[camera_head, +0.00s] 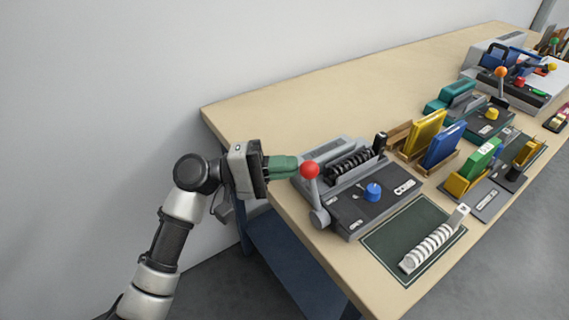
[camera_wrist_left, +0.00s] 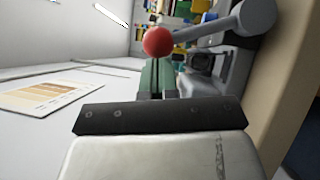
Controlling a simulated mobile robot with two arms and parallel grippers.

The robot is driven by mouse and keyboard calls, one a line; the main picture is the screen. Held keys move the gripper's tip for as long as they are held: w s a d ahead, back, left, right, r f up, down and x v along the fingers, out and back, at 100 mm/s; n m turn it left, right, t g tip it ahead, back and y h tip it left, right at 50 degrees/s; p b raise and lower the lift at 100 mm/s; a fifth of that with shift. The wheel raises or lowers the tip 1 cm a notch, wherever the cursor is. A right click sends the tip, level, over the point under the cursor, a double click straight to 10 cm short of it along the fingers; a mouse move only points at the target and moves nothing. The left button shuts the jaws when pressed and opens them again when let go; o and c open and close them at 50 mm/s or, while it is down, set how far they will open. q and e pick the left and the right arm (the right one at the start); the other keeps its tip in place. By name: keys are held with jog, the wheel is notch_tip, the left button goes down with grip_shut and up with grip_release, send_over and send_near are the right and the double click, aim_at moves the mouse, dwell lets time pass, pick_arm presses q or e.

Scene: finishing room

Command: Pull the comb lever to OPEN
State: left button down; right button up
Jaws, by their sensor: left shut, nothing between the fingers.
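The comb lever is a grey arm with a red ball knob (camera_head: 309,169), standing upright at the left front corner of the grey binding machine (camera_head: 374,200). A black comb (camera_head: 352,163) sits on the machine, and a blue knob (camera_head: 373,192) is on its dark top. My left gripper (camera_head: 297,166) has green fingers that are shut and empty, with the tips just left of the red knob. In the left wrist view the lever (camera_wrist_left: 212,28) and its red ball show just beyond the fingertips (camera_wrist_left: 158,62). I cannot tell whether they touch. My right gripper is not in view.
A green mat (camera_head: 385,245) with a white comb (camera_head: 433,240) lies in front of the machine. A wooden holder (camera_head: 400,140) with yellow and blue books stands to the right. More machines line the table (camera_head: 300,108) farther right. The table's back left is clear.

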pick_arm(q)
jog(key=shift+s+d+r+m+y+p, duration=0.35)
jog(key=shift+s+r+m+p, duration=0.1)
jog(key=shift+r+m, duration=0.1)
jog(key=shift+s+d+r+m+y+p, duration=0.2)
jog(key=shift+s+r+m+y+p, duration=0.15)
jog(key=shift+r+m+p, duration=0.15)
jog(key=s+d+r+m+y+p, duration=0.1)
jog(key=s+d+m+y+p, duration=0.2)
jog(key=s+d+m+p, duration=0.1)
jog(key=s+m+p, duration=0.1)
jog(key=s+p, duration=0.1)
jog(key=p, duration=0.1)
jog(key=shift+d+t, duration=0.25)
jog(key=shift+t, duration=0.05)
jog(key=shift+s+f, duration=0.1)
